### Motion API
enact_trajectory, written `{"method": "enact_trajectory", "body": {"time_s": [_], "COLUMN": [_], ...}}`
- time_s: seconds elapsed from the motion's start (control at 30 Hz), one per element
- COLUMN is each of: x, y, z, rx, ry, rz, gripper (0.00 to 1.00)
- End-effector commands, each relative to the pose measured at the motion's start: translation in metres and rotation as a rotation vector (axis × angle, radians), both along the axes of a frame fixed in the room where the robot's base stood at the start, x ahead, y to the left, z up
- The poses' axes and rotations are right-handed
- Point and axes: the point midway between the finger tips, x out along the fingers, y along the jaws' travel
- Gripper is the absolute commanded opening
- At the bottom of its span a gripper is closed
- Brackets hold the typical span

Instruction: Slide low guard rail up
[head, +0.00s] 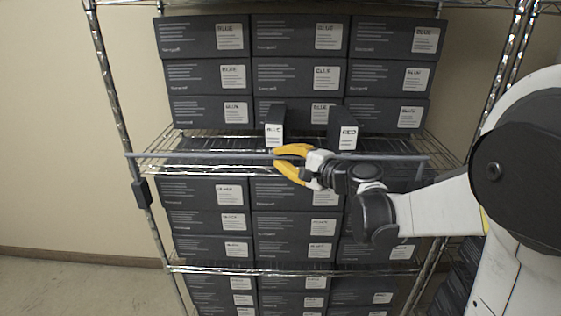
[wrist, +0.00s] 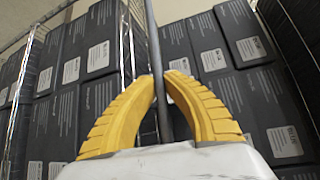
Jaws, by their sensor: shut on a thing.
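The guard rail (head: 210,155) is a thin grey bar running nearly level across the front of the shelf rack, about at the height of the middle wire shelf. My gripper (head: 278,158) is at the rail near its middle, with yellow fingers shut on it. In the wrist view the rail (wrist: 153,40) runs away from the camera between the two fingertips (wrist: 161,82). A dark bracket (head: 141,193) sits on the left post, just below the rail's left end. The rail's right end is at the right post, beyond my arm.
A small box labelled BLUE (head: 275,128) and one labelled RED (head: 342,128) stand on the middle shelf (head: 160,142) just behind the rail. Stacked dark cartons (head: 205,75) fill the shelf space above and below. Metal posts (head: 108,75) bound the rack; open floor (head: 80,285) is at left.

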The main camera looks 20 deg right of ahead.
Motion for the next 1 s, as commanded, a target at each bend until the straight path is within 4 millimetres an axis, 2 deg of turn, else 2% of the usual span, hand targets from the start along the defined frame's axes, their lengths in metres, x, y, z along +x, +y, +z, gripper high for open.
{"method": "enact_trajectory", "body": {"time_s": [0.03,0.3,0.33,0.4,0.77,0.87,1.0], "x": [0.000,0.002,0.002,0.002,-0.002,-0.013,-0.038], "y": [0.000,-0.001,-0.001,-0.001,-0.002,-0.008,-0.022], "z": [0.007,0.007,0.007,0.007,0.006,0.007,0.011], "rx": [0.001,0.006,0.006,0.005,0.001,0.001,0.001], "ry": [0.000,-0.002,-0.002,-0.002,0.000,0.000,0.000], "rz": [0.000,-0.002,-0.002,-0.003,-0.001,-0.004,-0.004], "gripper": [0.00,0.00,0.14,0.34,0.34,0.34,0.34]}}
